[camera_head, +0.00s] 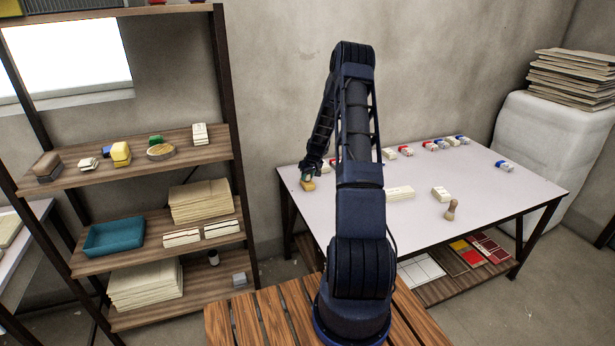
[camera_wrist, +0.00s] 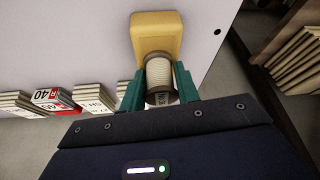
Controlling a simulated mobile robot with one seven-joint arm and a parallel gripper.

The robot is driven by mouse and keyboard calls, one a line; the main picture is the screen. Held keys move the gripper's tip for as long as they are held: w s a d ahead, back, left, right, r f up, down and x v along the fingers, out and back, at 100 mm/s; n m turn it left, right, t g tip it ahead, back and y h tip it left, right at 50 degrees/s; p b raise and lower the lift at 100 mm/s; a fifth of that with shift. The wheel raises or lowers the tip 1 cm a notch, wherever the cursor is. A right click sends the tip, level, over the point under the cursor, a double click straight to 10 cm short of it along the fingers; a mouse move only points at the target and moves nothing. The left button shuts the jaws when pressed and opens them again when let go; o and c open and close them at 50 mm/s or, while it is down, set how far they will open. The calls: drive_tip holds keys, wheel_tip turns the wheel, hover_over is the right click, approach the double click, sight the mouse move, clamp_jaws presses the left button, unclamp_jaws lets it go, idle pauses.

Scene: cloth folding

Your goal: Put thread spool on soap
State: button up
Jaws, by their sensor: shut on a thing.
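My gripper (camera_wrist: 159,90) is shut on the thread spool (camera_wrist: 159,74), a cream-wound spool with a dark end, between its green fingers. The spool is at the near end of the yellow soap (camera_wrist: 157,24), which lies on the white table. In the wrist view the spool overlaps the soap's near part; I cannot tell whether it touches it. In the head view my gripper (camera_head: 306,174) is at the table's left end, just above the soap (camera_head: 308,186). The spool is too small to make out there.
The white table (camera_head: 340,235) holds several small boxes along its back edge, two pale stacks in the middle and a wooden stamp (camera_head: 451,210). A shelf (camera_head: 190,185) with a yellow block, a teal tray (camera_head: 113,237) and paper stacks stands at left. The table's front area is mostly clear.

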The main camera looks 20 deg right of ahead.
drive_tip(key=o, duration=0.9)
drive_tip(key=shift+o, duration=0.2)
drive_tip(key=a+v, duration=0.1)
drive_tip(key=v, duration=1.1)
drive_tip(key=s+a+r, duration=0.5)
drive_tip(key=s+r, duration=0.4)
drive_tip(key=r, duration=0.4)
drive_tip(key=s+a+r, duration=0.6)
drive_tip(key=s+r, duration=0.3)
drive_tip(key=r, duration=0.3)
drive_tip(key=s+a+r, duration=0.2)
drive_tip(key=s, duration=0.8)
drive_tip(key=s+a+r+m, duration=0.1)
drive_tip(key=s+a+r, duration=0.1)
drive_tip(key=s, duration=0.8)
drive_tip(key=s+a+r+m, duration=0.1)
drive_tip(key=s+r, duration=0.2)
drive_tip(key=s, duration=0.7)
drive_tip(key=shift+s+a+r+h, duration=0.15)
drive_tip(key=shift+a+r+h, duration=0.1)
drive_tip(key=shift+a+h, duration=0.15)
